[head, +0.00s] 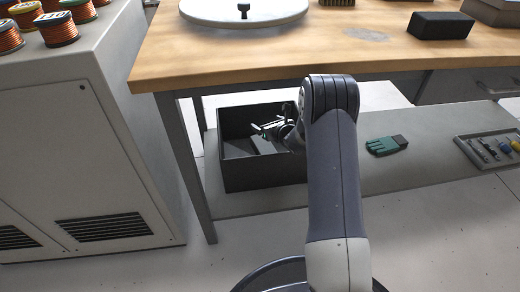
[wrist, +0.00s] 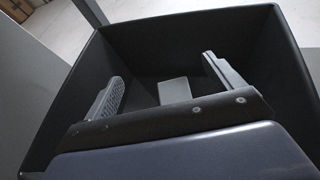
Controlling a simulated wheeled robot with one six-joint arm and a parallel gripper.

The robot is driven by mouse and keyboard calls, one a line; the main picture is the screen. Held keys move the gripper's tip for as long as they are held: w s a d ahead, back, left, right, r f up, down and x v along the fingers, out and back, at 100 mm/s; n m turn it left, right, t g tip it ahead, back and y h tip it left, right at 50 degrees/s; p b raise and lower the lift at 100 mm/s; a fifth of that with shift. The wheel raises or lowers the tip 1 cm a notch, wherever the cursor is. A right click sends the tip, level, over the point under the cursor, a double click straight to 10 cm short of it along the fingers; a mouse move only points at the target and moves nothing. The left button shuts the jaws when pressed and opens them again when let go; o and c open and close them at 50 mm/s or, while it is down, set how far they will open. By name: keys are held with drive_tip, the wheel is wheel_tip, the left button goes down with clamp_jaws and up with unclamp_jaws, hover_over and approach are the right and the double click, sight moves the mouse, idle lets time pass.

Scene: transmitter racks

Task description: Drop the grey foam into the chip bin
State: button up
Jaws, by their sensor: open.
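The chip bin (head: 265,176) is a dark open box on the lower shelf under the bench; its wall (wrist: 200,22) surrounds my gripper in the wrist view. My gripper (head: 263,130) is over the bin's opening, and in the wrist view its two fingers (wrist: 162,72) are spread apart. A small light grey block, which looks like the grey foam (wrist: 174,90), shows inside the bin, between the fingers in the picture and apart from them. In the head view a grey patch (head: 264,146) shows in the bin, partly hidden by my gripper.
The wooden bench top (head: 300,50) is above the bin, with a bench leg (head: 186,160) to its left. A green glove (head: 387,145) and a tool tray (head: 490,150) lie right on the shelf. A dark block (head: 440,25) is on the bench.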

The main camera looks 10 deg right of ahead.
drive_tip(key=p+v, duration=0.3)
drive_tip(key=v, duration=0.8)
drive_tip(key=shift+w+f, duration=0.1)
drive_tip(key=shift+w, duration=0.05)
drive_tip(key=b+x, duration=0.3)
drive_tip(key=x, duration=0.7)
drive_tip(key=shift+w+a+r+p, duration=0.15)
drive_tip(key=shift+r+p, duration=0.35)
drive_tip(key=shift+r, duration=0.6)
drive_tip(key=shift+w+r+p, duration=0.15)
drive_tip(key=shift+r+p, duration=0.35)
drive_tip(key=shift+r, duration=0.6)
drive_tip(key=shift+f, duration=0.1)
